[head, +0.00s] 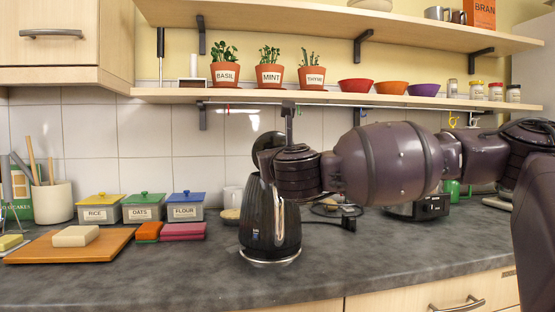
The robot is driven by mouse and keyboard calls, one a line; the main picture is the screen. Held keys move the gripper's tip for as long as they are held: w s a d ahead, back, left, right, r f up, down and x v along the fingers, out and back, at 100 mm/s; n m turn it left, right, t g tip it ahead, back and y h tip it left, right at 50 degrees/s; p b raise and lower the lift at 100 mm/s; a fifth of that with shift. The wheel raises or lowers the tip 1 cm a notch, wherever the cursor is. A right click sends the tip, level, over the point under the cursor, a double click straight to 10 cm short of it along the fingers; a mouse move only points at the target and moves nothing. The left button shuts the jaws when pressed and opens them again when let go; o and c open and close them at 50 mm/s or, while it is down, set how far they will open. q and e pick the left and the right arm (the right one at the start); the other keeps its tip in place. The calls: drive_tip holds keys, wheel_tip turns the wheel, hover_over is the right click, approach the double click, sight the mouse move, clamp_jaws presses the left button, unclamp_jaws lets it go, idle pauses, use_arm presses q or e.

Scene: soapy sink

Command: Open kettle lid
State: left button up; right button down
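A black kettle (262,220) stands upright on a silver-rimmed base on the grey counter, near the middle of the head view. A dark rounded piece (264,142), which looks like its lid tipped up, shows above the kettle, partly behind my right gripper. My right gripper (288,107) reaches in from the right, in front of the kettle's top, with a finger pointing up. Whether it touches the lid is unclear. Its finger gap is hidden. The kettle's top opening and upper right side are hidden by my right arm. My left gripper is not in view.
Rice, oats and flour boxes (149,207) stand left of the kettle, behind sponges (182,231) and a wooden board (70,248). A shelf (340,97) with herb pots and bowls runs above. The front counter is clear.

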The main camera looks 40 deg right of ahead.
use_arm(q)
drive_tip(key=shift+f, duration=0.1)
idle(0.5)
use_arm(e)
drive_tip(key=c, duration=0.8)
unclamp_jaws()
drive_tip(key=shift+s, duration=0.15)
drive_tip(key=shift+s+a, duration=0.2)
use_arm(q)
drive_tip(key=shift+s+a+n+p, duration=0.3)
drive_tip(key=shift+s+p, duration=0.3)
drive_tip(key=shift+p, duration=0.35)
use_arm(e)
drive_tip(key=v, duration=1)
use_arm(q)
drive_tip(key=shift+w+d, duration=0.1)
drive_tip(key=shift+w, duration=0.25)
